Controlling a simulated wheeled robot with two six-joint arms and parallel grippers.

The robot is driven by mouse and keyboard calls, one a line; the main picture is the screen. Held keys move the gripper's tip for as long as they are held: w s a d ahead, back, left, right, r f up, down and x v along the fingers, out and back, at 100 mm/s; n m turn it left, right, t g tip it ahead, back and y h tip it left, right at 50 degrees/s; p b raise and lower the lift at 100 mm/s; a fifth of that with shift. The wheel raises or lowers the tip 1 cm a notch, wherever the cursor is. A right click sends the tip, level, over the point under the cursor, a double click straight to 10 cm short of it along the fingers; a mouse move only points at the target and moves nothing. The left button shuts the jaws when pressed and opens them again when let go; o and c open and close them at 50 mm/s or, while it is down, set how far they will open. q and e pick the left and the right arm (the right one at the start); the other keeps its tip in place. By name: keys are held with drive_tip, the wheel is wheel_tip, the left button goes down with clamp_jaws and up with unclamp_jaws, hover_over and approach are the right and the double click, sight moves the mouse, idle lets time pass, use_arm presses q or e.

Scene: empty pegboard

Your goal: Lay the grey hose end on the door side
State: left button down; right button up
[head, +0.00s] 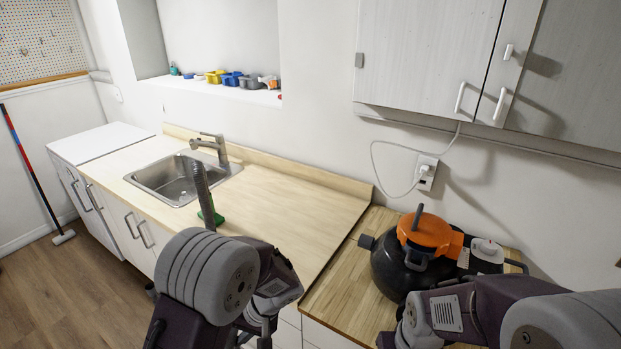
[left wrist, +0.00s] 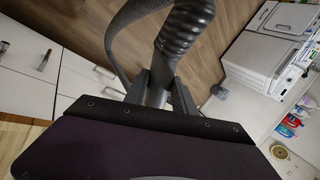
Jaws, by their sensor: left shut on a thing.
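The grey ribbed hose (head: 203,188) rises in front of the sink counter in the head view, with its lower part hidden behind my left arm. In the left wrist view the ribbed hose (left wrist: 186,25) runs up from a smooth grey end between the fingers, and a thinner-looking length loops to the left. My left gripper (left wrist: 158,92) is shut on this hose end, held in the air with the wooden floor behind it. My right arm shows at the lower right of the head view, but its fingers are out of sight. No door can be made out.
A black and orange canister (head: 425,250) stands on the wooden counter (head: 345,288), close to my right arm. A metal sink (head: 175,182) sits in the pale counter (head: 290,205), largely bare to its right. A broom (head: 35,180) leans left. Cupboards (head: 430,55) hang above.

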use_arm(q)
wheel_tip(320, 180, down, 2)
drive_tip(key=shift+f+b, duration=0.2)
drive_tip(key=shift+b, duration=0.1)
drive_tip(key=shift+w+f, duration=0.1)
drive_tip(key=shift+w, duration=0.15)
use_arm(e)
drive_tip(key=shift+w+f, duration=0.25)
drive_tip(key=shift+f, duration=0.95)
